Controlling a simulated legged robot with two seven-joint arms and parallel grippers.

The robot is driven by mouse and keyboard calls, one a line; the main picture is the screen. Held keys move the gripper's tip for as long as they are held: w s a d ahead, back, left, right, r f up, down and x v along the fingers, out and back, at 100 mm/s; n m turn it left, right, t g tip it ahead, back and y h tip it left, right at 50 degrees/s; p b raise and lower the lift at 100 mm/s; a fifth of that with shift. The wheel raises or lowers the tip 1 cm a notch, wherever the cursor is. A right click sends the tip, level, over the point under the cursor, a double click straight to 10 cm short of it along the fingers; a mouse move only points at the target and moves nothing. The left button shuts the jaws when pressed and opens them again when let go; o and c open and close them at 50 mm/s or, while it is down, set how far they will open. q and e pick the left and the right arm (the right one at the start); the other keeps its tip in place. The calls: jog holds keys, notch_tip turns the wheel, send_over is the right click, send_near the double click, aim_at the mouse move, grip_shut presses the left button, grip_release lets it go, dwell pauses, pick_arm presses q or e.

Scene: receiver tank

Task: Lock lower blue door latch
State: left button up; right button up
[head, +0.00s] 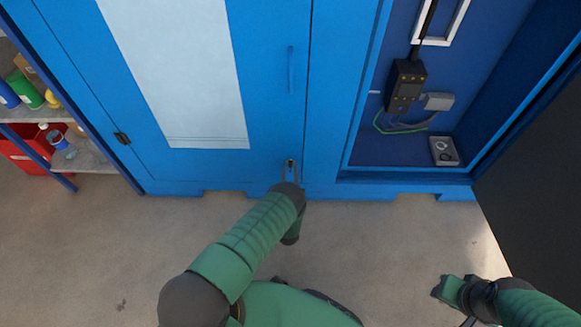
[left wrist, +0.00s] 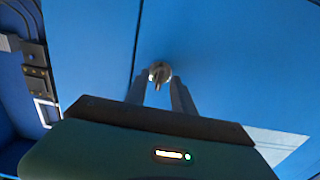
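The lower latch (head: 290,163) is a small metal piece near the bottom right corner of the closed blue door (head: 268,110). In the left wrist view, the left gripper (left wrist: 158,84) shows a gap between each finger and the tab. My right gripper (head: 450,290) hangs low at the right, away from the door; its fingers are unclear.
An open blue compartment (head: 400,150) right of the door holds a black control box (head: 405,86) and cables. A dark panel (head: 530,180) stands at the far right. A shelf (head: 85,155) with bottles and a red bin (head: 25,150) stand left. The floor is clear.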

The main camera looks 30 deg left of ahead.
pick_arm(q)
jog(key=shift+d+r, duration=0.15)
jog(key=shift+d, duration=0.05)
jog(key=shift+c, duration=0.8)
jog(key=c, duration=0.5)
jog(key=shift+a, duration=0.15)
pick_arm(e)
jog(key=shift+s+d, duration=0.1)
jog(key=shift+s, duration=0.05)
jog(key=shift+d, duration=0.15)
